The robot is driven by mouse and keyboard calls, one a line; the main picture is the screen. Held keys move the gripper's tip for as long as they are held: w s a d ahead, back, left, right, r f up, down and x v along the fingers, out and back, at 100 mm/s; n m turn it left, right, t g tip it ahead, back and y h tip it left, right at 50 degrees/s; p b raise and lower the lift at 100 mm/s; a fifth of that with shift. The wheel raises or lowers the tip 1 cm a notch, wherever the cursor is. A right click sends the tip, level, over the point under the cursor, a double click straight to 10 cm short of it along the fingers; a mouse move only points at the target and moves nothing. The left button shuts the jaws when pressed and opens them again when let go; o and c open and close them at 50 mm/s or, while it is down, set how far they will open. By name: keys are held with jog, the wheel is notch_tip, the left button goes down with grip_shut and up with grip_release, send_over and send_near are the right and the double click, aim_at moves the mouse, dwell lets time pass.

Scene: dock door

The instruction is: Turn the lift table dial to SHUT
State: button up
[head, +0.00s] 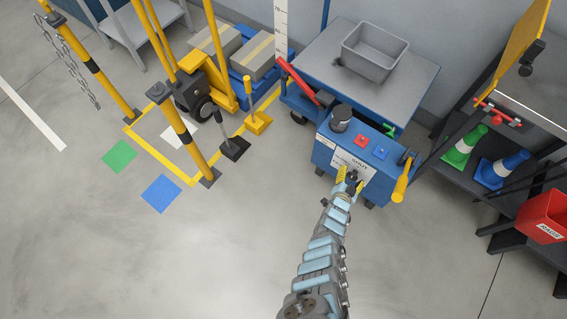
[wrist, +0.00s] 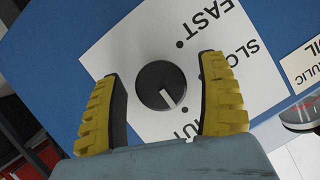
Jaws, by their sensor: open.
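The dial (wrist: 154,84) is a dark round knob with a white pointer mark, on a white plate (wrist: 135,45) fixed to a blue face. The plate reads FAST, SLOW and a partly hidden word ending in UT. The pointer mark points down and slightly right, roughly toward the dot by that word. My gripper (wrist: 161,70) is open, its yellow-and-black fingers one on each side of the dial with gaps showing. In the head view my gripper (head: 348,179) is at the blue lift table unit (head: 322,157) and hides the dial.
The lift table (head: 318,53) carries a grey bin (head: 374,50). A red button (head: 361,141), a blue button (head: 381,153) and a yellow handle (head: 402,180) are near my gripper. A dark shelf with cones (head: 463,146) stands right. The floor at left front is clear.

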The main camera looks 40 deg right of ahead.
jog(key=shift+r+n, duration=0.1)
jog(key=shift+n, duration=0.2)
jog(key=shift+n+g, duration=0.3)
jog(key=shift+g, duration=0.1)
jog(key=shift+w+n, duration=0.1)
jog(key=shift+n, duration=0.2)
jog(key=shift+f+n+g+b, duration=0.2)
jog(key=shift+n+g+b, duration=0.35)
jog(key=shift+b, duration=0.45)
jog(key=p+v, duration=1)
jog(key=v, duration=0.8)
jog(key=w+a+r+n+t, duration=0.1)
jog(key=w+a+r+t, duration=0.1)
jog(key=w, duration=0.4)
jog(key=w+a+r+n+t+p, duration=0.1)
jog(key=w+a+r+t, duration=0.1)
jog(key=w, duration=0.4)
jog(key=w+a+r+n+t+p, duration=0.1)
jog(key=w+a+r+t, duration=0.1)
jog(key=w+r+t, duration=0.2)
jog(key=shift+w+a+r+t, duration=0.35)
jog(key=shift+w+t, duration=0.6)
jog(key=shift+w, duration=0.55)
